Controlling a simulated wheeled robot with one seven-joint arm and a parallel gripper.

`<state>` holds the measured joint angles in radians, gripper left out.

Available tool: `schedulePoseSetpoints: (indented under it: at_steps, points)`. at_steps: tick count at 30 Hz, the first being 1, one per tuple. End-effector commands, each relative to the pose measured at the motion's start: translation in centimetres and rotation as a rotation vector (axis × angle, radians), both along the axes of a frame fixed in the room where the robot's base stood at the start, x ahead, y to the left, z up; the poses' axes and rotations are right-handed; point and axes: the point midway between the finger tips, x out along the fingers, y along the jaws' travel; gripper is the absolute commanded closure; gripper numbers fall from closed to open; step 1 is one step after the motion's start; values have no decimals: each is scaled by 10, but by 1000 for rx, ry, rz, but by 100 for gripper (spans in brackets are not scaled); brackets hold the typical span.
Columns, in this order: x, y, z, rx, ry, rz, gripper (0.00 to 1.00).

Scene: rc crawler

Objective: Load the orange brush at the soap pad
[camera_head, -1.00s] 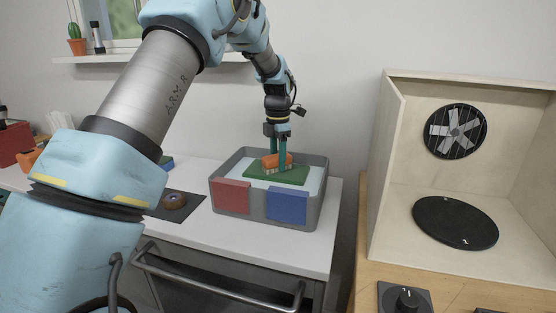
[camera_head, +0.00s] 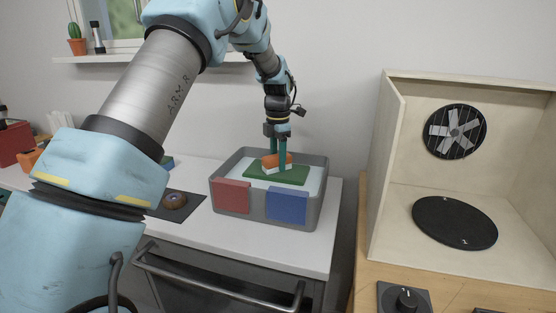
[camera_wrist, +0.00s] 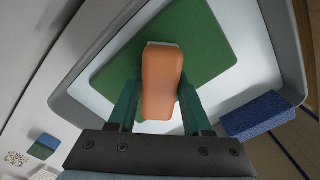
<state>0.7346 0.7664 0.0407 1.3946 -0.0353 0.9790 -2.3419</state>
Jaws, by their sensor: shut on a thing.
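The orange brush (camera_head: 275,160) is between the green fingers of my gripper (camera_head: 278,158), over the green soap pad (camera_head: 290,177). In the wrist view, the brush (camera_wrist: 161,82) shows its orange back from above, with a finger of my gripper (camera_wrist: 158,104) on each side, shut on it. A pale part of the brush shows under the orange body. The green pad (camera_wrist: 205,50) lies in the grey tub (camera_head: 318,185). I cannot tell for sure whether the brush touches the pad.
A red sponge block (camera_head: 232,196) and a blue one (camera_head: 287,205) are on the tub's front wall. A brown ring (camera_head: 174,201) lies on a dark mat left of the tub. An open booth (camera_head: 385,150) with a black turntable (camera_head: 455,222) stands to the right.

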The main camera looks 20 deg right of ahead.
Motion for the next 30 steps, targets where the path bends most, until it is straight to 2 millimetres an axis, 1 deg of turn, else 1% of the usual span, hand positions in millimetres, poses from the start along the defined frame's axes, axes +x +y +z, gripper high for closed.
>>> schedulePoseSetpoints:
  at_steps: [4, 8, 30]
  points:
    - [-1, 0, -2, 2, 3, 0, 95]
    - [-1, 0, 0, 3, 3, 0, 95]
    - [0, 0, 57, 1, 0, -1, 95]
